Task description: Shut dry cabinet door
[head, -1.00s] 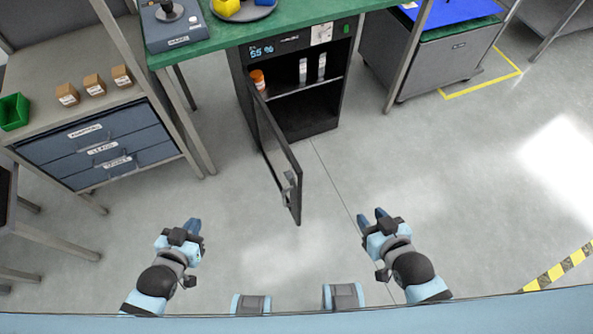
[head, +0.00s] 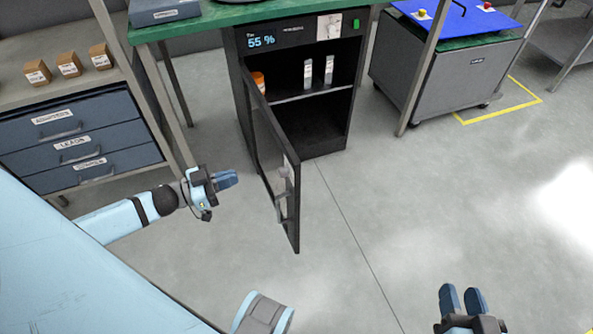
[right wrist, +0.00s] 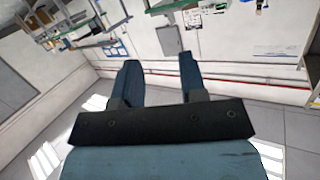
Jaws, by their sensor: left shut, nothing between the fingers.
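The dry cabinet (head: 300,130) stands under the green bench, dark, with a display reading 55 %. Its door (head: 268,160) is hinged at the left and stands wide open toward me, with a handle (head: 283,190) near its free edge. My left gripper (head: 228,179) is shut and empty, just left of the door's outer face, with a gap between them. My right gripper (head: 462,300) is at the bottom right, well away from the door. Its two fingers also show apart and empty in the right wrist view (right wrist: 160,85).
An orange-lidded jar (head: 258,82) and two white tubes (head: 318,72) stand on the cabinet's shelf. A drawer unit (head: 80,140) is at the left. A grey wheeled cart (head: 445,75) stands at the right. The floor before the cabinet is clear.

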